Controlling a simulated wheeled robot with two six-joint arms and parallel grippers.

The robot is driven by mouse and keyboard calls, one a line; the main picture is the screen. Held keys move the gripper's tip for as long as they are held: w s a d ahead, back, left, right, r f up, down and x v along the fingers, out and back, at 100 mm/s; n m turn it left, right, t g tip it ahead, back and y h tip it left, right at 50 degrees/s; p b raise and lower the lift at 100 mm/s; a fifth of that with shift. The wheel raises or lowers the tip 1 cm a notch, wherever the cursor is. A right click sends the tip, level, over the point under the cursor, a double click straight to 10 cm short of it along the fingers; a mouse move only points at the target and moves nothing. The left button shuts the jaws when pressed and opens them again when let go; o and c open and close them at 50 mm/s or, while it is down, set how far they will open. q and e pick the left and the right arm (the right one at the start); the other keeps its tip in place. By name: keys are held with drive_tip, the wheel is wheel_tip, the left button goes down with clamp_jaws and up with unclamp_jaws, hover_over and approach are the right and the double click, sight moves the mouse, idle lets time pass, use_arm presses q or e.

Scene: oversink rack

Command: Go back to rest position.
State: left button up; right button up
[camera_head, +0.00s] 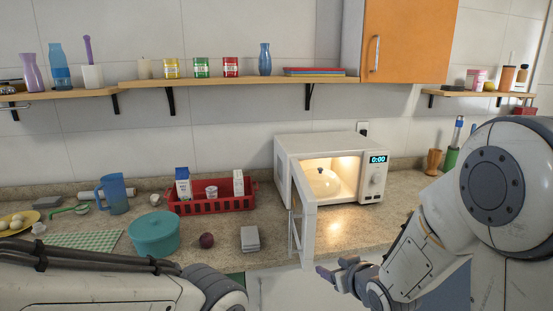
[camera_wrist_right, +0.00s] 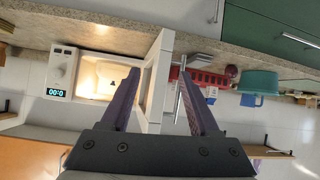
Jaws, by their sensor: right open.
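My right gripper (camera_head: 340,270) is in front of the counter, just right of the lower end of the open microwave door (camera_head: 304,215). In the right wrist view its fingers (camera_wrist_right: 158,75) are open, with the door's edge and handle in sight beyond and between them; whether they touch is unclear. The white microwave (camera_head: 330,142) stands on the counter, lit inside, with a lidded pale dish (camera_head: 324,186) in it and a display reading 0:00. My left arm crosses the bottom left of the head view; its gripper is out of sight.
A red basket (camera_head: 212,205) with cartons, a teal pot (camera_head: 154,233), a dark red onion (camera_head: 206,240) and a grey block (camera_head: 250,238) stand left of the door. Shelves (camera_head: 232,82) and an orange cabinet (camera_head: 405,40) are above.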

drive_tip(key=s+a+n+g, duration=0.1)
drive_tip(key=s+a+g, duration=0.2)
drive_tip(key=s, duration=0.6)
drive_tip(key=s+a+r+n+g+h, duration=0.1)
drive_tip(key=s+a+g, duration=0.2)
drive_tip(key=s, duration=0.7)
drive_tip(key=s+a+n+g, duration=0.1)
drive_tip(key=s+a+g, duration=0.2)
drive_tip(key=s, duration=0.7)
drive_tip(key=shift+s+r+n+g+h, duration=0.2)
drive_tip(key=shift+r+n+g+h, duration=0.15)
drive_tip(key=shift+g, duration=0.65)
drive_tip(key=shift+f, duration=0.1)
